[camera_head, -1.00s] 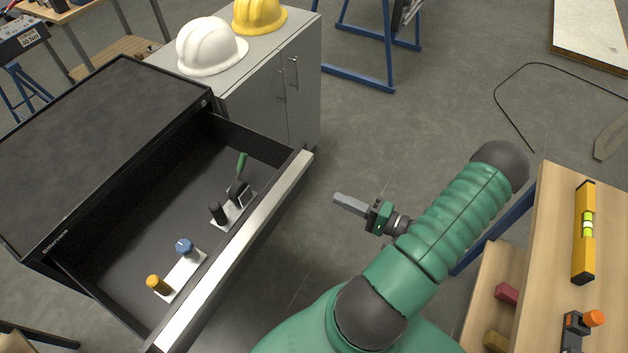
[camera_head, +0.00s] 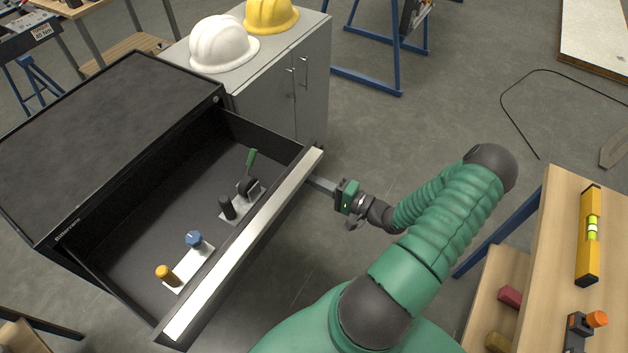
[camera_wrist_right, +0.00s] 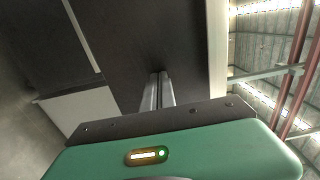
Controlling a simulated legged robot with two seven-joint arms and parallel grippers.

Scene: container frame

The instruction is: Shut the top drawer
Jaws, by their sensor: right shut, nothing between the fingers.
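The top drawer (camera_head: 243,246) of the black cabinet (camera_head: 105,130) is pulled far out, with a pale metal strip along its front edge. My right gripper (camera_head: 318,184) is shut and empty. Its fingertips are at the outer face of the drawer front, near the far end. In the right wrist view the closed fingers (camera_wrist_right: 158,92) point at a dark panel; whether they touch it I cannot tell. My left gripper is not in view.
In the drawer are a yellow knob (camera_head: 166,274), a blue knob (camera_head: 194,240) and a green-handled lever (camera_head: 251,160). A grey cupboard (camera_head: 290,90) with white (camera_head: 224,45) and yellow helmets (camera_head: 271,15) stands behind. A wooden bench (camera_head: 560,240) is at right.

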